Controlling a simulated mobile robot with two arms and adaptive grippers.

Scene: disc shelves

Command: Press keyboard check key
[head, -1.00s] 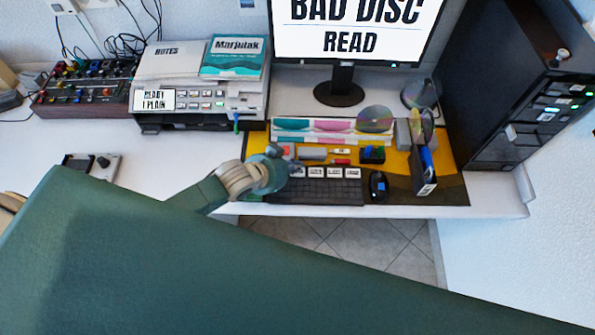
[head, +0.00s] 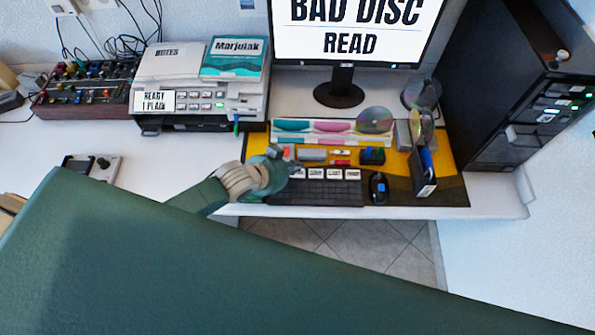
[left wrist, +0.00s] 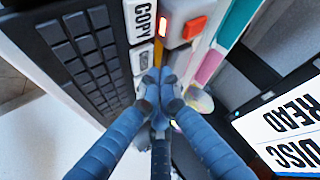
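The black keyboard (head: 315,191) lies on the desk mat, with a row of white labelled keys (head: 334,174) along its back edge. In the left wrist view, the COPY key (left wrist: 140,20) is readable. Beside it, another white key (left wrist: 141,59) is partly hidden by my fingers, and its label cannot be read. My left gripper (head: 290,165) is at the keyboard's left end. In the left wrist view its fingertips (left wrist: 158,82) are together, with nothing seen between them, beside that key; contact cannot be told. The monitor (head: 350,30) reads "BAD DISC READ". My right gripper is out of view.
A grey box with a red button (left wrist: 188,25) is close to the fingertips. A mouse (head: 378,188) lies right of the keyboard, with a disc holder (head: 424,182) beyond it. A printer (head: 200,100) stands back left.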

